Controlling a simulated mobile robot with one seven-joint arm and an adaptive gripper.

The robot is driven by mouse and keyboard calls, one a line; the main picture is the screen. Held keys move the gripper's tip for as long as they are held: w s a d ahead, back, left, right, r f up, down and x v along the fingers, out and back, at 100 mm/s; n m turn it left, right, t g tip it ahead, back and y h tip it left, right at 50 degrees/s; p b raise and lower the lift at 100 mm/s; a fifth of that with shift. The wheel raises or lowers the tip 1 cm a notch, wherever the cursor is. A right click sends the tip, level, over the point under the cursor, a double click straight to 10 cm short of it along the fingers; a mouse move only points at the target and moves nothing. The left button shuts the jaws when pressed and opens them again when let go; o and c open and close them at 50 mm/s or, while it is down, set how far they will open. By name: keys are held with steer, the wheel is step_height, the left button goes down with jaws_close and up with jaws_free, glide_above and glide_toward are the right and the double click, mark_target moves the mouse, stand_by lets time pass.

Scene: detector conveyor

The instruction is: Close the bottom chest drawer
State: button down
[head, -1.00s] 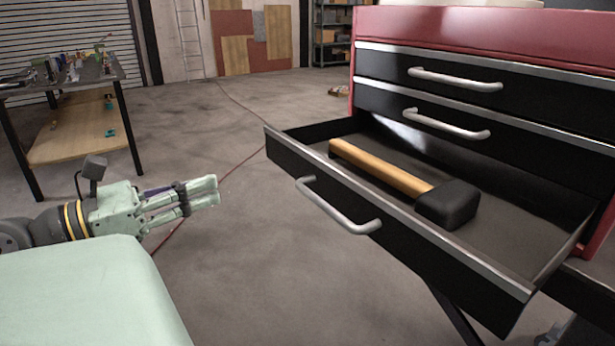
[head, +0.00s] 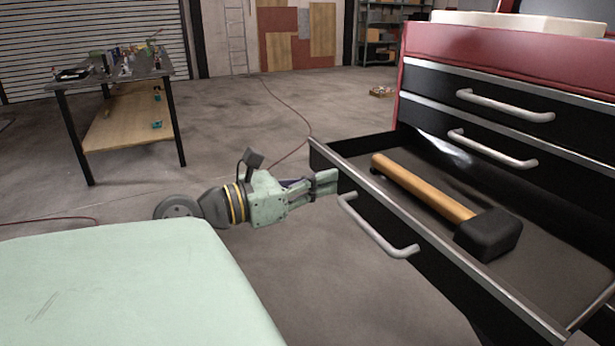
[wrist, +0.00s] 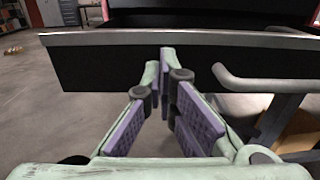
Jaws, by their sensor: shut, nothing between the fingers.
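The red and black tool chest (head: 500,45) stands at the right in the head view. Its bottom drawer (head: 430,232) is pulled far out, with a silver front handle (head: 378,228). A hammer (head: 430,190) with a wooden handle and black head lies inside it. My gripper (head: 334,181) is shut and empty, its fingertips at the left part of the drawer front, left of the handle. In the wrist view the fingertips (wrist: 166,52) overlap the black drawer front (wrist: 100,65); I cannot tell whether they touch it. The handle (wrist: 265,82) shows to their right.
Two upper drawers with handles (head: 505,105) are shut. A workbench (head: 120,80) with small items stands at the back left. A red cable (head: 290,110) lies on the floor. The floor between the bench and chest is mostly clear.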

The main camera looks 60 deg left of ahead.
mark_target(421, 168)
steer(key=shift+w, duration=0.15)
steer(key=w+b, duration=0.1)
steer(key=w, duration=0.6)
steer(key=w+d+b, duration=0.1)
steer(key=w, duration=0.6)
steer(key=w+b, duration=0.1)
steer(key=w, duration=0.6)
steer(key=shift+w+d, duration=0.2)
steer(key=shift+d, duration=0.2)
steer(key=shift+w+r, duration=0.1)
steer(key=shift+w, duration=0.7)
